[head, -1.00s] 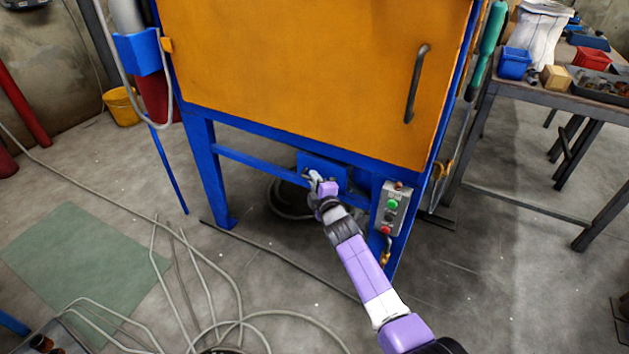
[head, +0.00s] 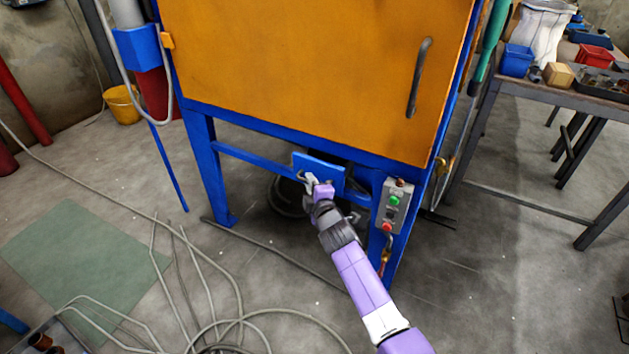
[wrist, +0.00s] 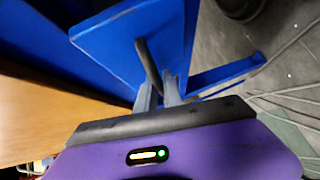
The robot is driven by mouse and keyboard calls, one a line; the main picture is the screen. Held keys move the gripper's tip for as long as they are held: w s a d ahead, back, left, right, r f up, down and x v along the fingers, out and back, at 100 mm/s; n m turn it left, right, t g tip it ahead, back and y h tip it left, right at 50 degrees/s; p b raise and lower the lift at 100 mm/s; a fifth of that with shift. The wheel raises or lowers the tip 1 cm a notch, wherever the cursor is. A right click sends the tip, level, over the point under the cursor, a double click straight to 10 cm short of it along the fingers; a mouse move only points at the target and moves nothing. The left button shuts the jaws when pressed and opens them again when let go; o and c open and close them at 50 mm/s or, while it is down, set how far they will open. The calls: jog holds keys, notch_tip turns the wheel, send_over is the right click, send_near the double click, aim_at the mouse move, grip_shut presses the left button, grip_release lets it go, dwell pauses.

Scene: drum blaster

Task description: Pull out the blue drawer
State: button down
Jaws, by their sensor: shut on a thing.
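The blue drawer (head: 322,172) sits under the orange cabinet, between its blue legs. Its blue front panel stands a little forward of the frame. In the wrist view the drawer front (wrist: 125,45) fills the upper middle, with a dark bar handle (wrist: 148,67) on it. My gripper (head: 309,180) is at the drawer front, shut on the handle; the wrist view shows both fingers (wrist: 160,92) around the handle's end. The inside of the drawer is hidden from the head view.
The orange cabinet door (head: 315,70) is above the drawer. A grey control box (head: 393,206) with buttons is on the right leg, close to my arm. Cables (head: 215,300) lie on the floor at left. A workbench (head: 560,100) stands at the right. The floor in front is partly clear.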

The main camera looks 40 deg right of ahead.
jog(key=s+a+b, duration=0.4)
jog(key=a+b, duration=0.1)
jog(key=a, duration=0.8)
jog(key=shift+s, duration=0.4)
jog(key=c, duration=1.8)
grip_release()
jog(key=shift+o, duration=0.2)
jog(key=p+v, duration=0.1)
jog(key=v, duration=0.6)
jog(key=shift+s, duration=0.35)
